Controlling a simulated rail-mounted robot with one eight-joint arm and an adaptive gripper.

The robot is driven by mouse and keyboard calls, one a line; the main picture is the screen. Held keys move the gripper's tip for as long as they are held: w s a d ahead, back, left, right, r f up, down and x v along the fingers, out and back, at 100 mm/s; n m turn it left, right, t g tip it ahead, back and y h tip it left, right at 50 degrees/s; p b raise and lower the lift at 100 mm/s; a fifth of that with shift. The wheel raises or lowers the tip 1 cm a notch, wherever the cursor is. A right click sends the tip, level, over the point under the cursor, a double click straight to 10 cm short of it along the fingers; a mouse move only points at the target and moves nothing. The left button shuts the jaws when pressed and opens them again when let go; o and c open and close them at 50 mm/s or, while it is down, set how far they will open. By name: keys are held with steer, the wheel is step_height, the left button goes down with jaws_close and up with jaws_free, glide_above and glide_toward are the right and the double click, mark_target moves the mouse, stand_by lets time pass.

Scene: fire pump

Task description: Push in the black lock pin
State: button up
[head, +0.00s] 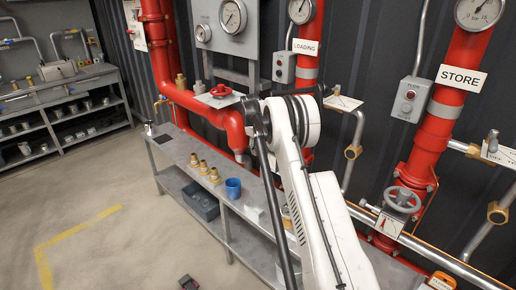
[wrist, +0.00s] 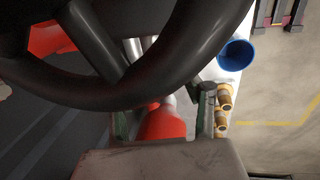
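I cannot make out the black lock pin in either view. In the head view my white arm crosses the middle of the picture, and my gripper is not clearly seen behind it. In the wrist view my gripper (wrist: 163,110) shows near the bottom with its two fingers apart. I see nothing held between them; a red pipe part (wrist: 166,124) shows beyond the gap. A large dark curved bar (wrist: 130,90) fills the upper part of the wrist view, close to the camera, and hides much behind it.
A grey bench (head: 168,150) carries brass fittings (head: 203,166) and a blue cup (head: 233,188), also in the wrist view (wrist: 237,54). A red handwheel (head: 221,91) sits on the red pipe behind. A grey handwheel (head: 402,200) is at the right. The floor at left is clear.

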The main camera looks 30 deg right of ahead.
steer(key=shift+r, duration=0.1)
step_height(320, 180, up, 12)
steer(key=a, duration=0.2)
steer(key=shift+s+a, duration=0.15)
steer(key=shift+s, duration=0.15)
steer(key=shift+f, duration=0.2)
steer(key=s+a+r+m+t, duration=0.1)
steer(key=s+a+r+t, duration=0.2)
steer(key=s+a+r, duration=1.7)
steer(key=s+a+f+m+t+y, duration=0.1)
steer(key=s+a, duration=0.3)
steer(key=s, duration=0.4)
steer(key=s+a+t, duration=0.1)
steer(key=s+a, duration=0.3)
steer(key=s, duration=0.4)
steer(key=s+a+f, duration=0.2)
steer(key=s+f, duration=0.2)
steer(key=s, duration=0.3)
steer(key=s+a+f+m+t+y, duration=0.1)
steer(key=s+a+f, duration=0.1)
steer(key=s+f, duration=0.2)
steer(key=s, duration=0.3)
steer(key=shift+a+t, duration=0.3)
steer(key=shift+a, duration=0.1)
